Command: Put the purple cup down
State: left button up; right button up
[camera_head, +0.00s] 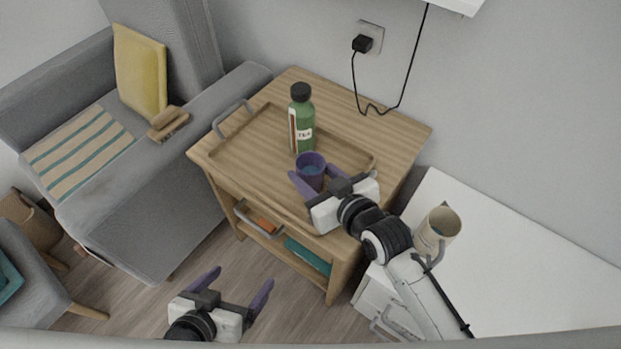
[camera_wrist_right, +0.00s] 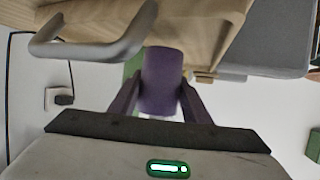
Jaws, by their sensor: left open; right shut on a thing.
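The purple cup (camera_head: 311,168) is upright between the fingers of my right gripper (camera_head: 312,172), with something bluish inside. It appears over the front part of the wooden tray (camera_head: 245,150) on the small wooden table (camera_head: 400,125). I cannot tell whether its base touches the tray. In the right wrist view the purple cup (camera_wrist_right: 161,80) sits between both fingers of the right gripper (camera_wrist_right: 160,88). My left gripper (camera_head: 243,277) is open and empty, low in front of the table above the floor.
A green bottle (camera_head: 302,122) with a black cap stands on the tray just behind the cup. A beige mug (camera_head: 437,228) stands on the white desk (camera_head: 500,260) at right. A grey armchair (camera_head: 150,200) is left of the table. The tray's left part is clear.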

jog(key=shift+f, duration=1.2)
pick_arm(q)
jog(key=shift+s+f, duration=0.3)
jog(key=shift+s, duration=0.05)
pick_arm(e)
jog(key=shift+r, duration=0.1)
jog(key=o, duration=1.2)
jog(key=shift+f, duration=0.25)
pick_arm(q)
jog(key=shift+w+a, duration=0.1)
